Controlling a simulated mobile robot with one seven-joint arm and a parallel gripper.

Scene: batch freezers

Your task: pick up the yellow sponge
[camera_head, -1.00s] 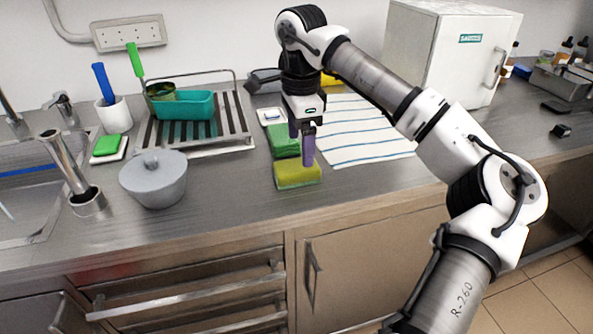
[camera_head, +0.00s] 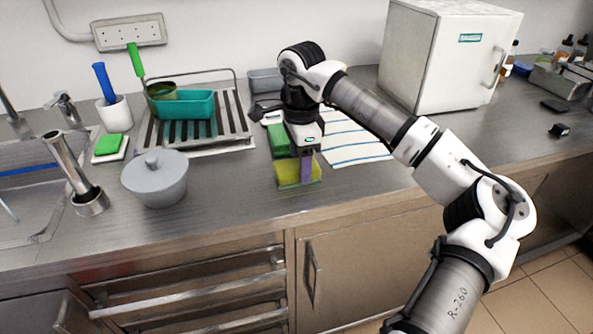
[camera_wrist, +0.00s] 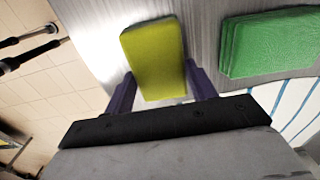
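The yellow sponge (camera_head: 288,175) lies on the steel counter near its front edge. My gripper (camera_head: 306,172) is lowered right at the sponge, pointing down. In the wrist view the yellow sponge (camera_wrist: 154,58) reaches in between the two purple fingers of my gripper (camera_wrist: 163,92). The fingers are apart, one on each side of the sponge's near end. A narrow gap shows beside the left finger; whether the right finger touches the sponge I cannot tell.
A green sponge or cloth stack (camera_head: 278,140) lies just behind the yellow sponge, and also shows in the wrist view (camera_wrist: 268,45). A striped towel (camera_head: 352,145) lies to the right. A grey lidded pot (camera_head: 156,180) stands to the left. A dish rack (camera_head: 240,125) is behind.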

